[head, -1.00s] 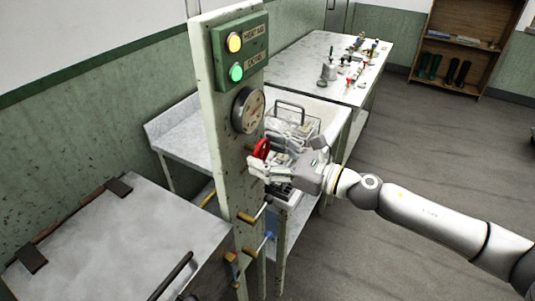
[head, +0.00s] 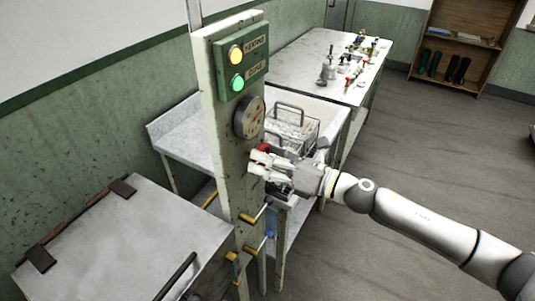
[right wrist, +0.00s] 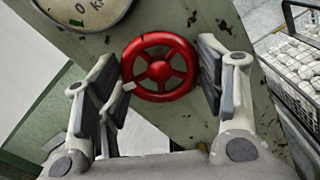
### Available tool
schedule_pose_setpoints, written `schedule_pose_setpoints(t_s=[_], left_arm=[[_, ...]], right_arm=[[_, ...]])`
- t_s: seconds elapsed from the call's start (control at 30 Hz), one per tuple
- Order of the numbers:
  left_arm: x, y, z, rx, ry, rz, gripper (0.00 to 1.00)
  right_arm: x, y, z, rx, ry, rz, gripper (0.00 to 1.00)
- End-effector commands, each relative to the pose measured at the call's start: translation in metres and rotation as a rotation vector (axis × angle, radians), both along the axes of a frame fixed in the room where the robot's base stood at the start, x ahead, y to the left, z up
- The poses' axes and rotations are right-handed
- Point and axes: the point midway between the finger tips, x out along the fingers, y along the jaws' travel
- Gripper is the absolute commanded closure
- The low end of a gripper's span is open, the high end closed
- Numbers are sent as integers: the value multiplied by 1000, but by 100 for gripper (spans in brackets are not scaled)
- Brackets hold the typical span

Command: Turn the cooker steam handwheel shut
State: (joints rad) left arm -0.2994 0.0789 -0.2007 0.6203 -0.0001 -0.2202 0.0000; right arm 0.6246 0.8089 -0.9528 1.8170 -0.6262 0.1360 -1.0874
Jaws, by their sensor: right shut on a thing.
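The red steam handwheel (right wrist: 158,66) is on the pale green post (head: 228,150), just below the round gauge (head: 249,118). In the head view only a bit of the handwheel (head: 264,148) shows; my right gripper hides the rest. My right gripper (head: 262,163) comes in from the right, in front of the post. In the right wrist view the fingers of my right gripper (right wrist: 165,75) stand on both sides of the wheel rim, shut on it. My left gripper is not in view.
A green box with a lit yellow and a lit green lamp (head: 240,65) tops the post. Levers with brass-coloured ends (head: 248,219) stick out lower down. A metal-lidded cooker (head: 120,245) stands at left. A wire basket (head: 293,128) is behind the gripper. Floor at right is clear.

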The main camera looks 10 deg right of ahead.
Motion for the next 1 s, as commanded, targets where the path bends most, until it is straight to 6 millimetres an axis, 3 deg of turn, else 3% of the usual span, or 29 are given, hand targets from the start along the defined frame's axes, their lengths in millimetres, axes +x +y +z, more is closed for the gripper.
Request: schedule_pose_setpoints(t_s=[1.0], left_arm=[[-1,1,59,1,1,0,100]], right_arm=[[0,0,3,566,778,-2,61]])
